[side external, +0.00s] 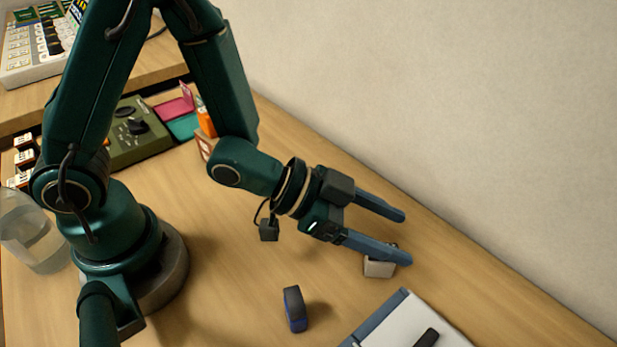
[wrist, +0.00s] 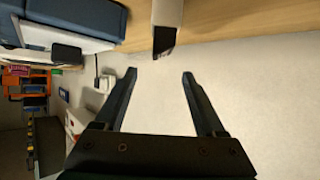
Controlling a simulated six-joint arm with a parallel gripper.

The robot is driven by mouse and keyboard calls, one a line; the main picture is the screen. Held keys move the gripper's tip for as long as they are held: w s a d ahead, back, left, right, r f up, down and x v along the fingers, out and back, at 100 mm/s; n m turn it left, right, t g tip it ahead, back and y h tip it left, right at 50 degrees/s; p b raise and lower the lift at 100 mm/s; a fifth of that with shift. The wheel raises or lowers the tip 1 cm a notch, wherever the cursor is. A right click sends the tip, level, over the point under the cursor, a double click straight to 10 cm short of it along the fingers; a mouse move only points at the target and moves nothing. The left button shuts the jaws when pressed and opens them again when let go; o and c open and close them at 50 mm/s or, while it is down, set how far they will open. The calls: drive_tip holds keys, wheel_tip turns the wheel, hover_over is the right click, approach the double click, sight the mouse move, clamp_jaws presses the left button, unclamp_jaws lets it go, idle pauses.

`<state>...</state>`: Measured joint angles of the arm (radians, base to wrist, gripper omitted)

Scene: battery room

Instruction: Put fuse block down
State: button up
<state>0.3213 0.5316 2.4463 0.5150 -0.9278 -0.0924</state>
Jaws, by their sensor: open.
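A small pale block (side external: 379,268), which looks like the fuse block, sits on the wooden table (side external: 235,270) in the side view. The near finger partly covers its top. My gripper (side external: 407,238) is open, its two blue fingers well apart and pointing right and slightly down. The near fingertip is close to the block; I cannot tell whether they touch. In the wrist view my gripper (wrist: 158,74) has nothing between its fingers. A pale block with a dark end (wrist: 167,25) shows beyond the fingertips there; I cannot tell if it is the same block.
A small dark blue item (side external: 295,309) stands in front of my gripper. A blue-edged white tray or pad (side external: 393,310) with a black item (side external: 427,338) lies at the front. A green device (side external: 145,135) and a clear container (side external: 32,230) are at left. A pale wall (side external: 480,130) rises behind.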

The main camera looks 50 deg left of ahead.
wheel_tip(320, 180, up, 9)
drive_tip(key=s, duration=0.3)
drive_tip(key=w+a+r+n+t+y, duration=0.1)
drive_tip(key=a+r+n+y, duration=0.25)
drive_tip(key=a, duration=0.35)
drive_tip(key=w+a+r+n+t+y, duration=0.1)
drive_tip(key=a+r+n+y, duration=0.3)
drive_tip(key=a, duration=0.4)
drive_tip(key=w+a+r+n+t+y, duration=0.1)
drive_tip(key=a+r+n+y, duration=0.1)
drive_tip(key=a+n+y, duration=0.4)
drive_tip(key=s+d+f+m+g+h, duration=0.3)
drive_tip(key=s+f+g+h, duration=0.2)
drive_tip(key=s+f, duration=0.4)
drive_tip(key=s+g, duration=0.1)
drive_tip(key=s, duration=0.2)
drive_tip(key=shift+s+f+m, duration=0.2)
drive_tip(key=shift+m, duration=0.15)
